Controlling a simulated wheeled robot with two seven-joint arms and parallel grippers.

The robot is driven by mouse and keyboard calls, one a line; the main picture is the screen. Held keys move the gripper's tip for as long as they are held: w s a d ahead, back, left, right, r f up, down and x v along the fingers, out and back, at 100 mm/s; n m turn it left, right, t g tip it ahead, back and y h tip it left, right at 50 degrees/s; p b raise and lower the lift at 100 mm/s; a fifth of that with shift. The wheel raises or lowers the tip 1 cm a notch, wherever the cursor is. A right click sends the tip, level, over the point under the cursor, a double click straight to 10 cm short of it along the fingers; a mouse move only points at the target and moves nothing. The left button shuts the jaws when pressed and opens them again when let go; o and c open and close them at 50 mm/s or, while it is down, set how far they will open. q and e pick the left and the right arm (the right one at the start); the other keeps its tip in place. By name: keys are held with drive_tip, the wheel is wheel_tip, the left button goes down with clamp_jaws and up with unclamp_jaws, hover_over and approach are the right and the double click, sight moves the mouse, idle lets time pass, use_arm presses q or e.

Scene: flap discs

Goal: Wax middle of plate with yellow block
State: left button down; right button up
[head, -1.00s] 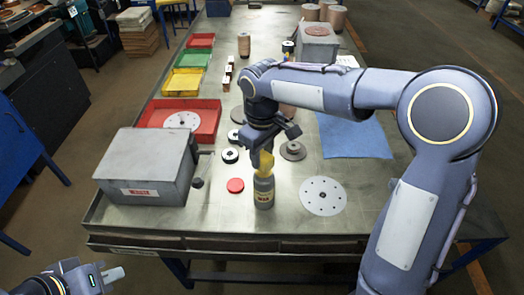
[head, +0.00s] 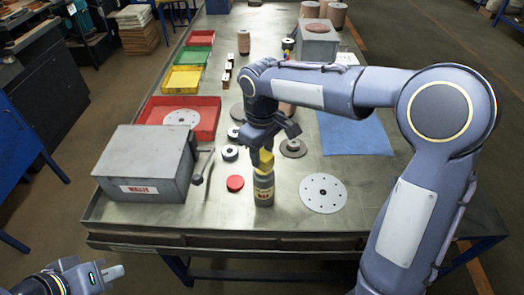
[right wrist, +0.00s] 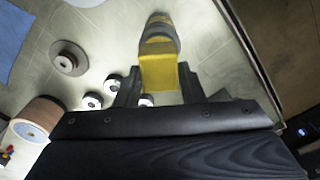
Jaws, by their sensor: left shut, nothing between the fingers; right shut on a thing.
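I cannot tell whether block and bottle touch. The plate, a white round disc (head: 338,193) with a ring of small holes and a dark centre (head: 323,193), lies flat on the table to the right of the bottle. My left gripper (head: 117,272) is shut and empty, low at the left, off the table.
A red lid (head: 235,183) lies left of the bottle. A grey box with a crank (head: 148,165) stands at the left. Red (head: 208,128), yellow and green trays line the left edge. A blue cloth (head: 354,135) lies beyond the plate. The table front is mostly clear.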

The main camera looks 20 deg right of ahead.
sight(262, 154)
drive_tip(key=shift+f+b, duration=0.3)
drive_tip(key=shift+f, duration=0.25)
drive_tip(key=shift+f, duration=0.1)
idle(1.2)
wheel_tip(262, 154, up, 7)
drive_tip(key=p, duration=0.6)
drive_tip(key=shift+s, duration=0.1)
idle(0.8)
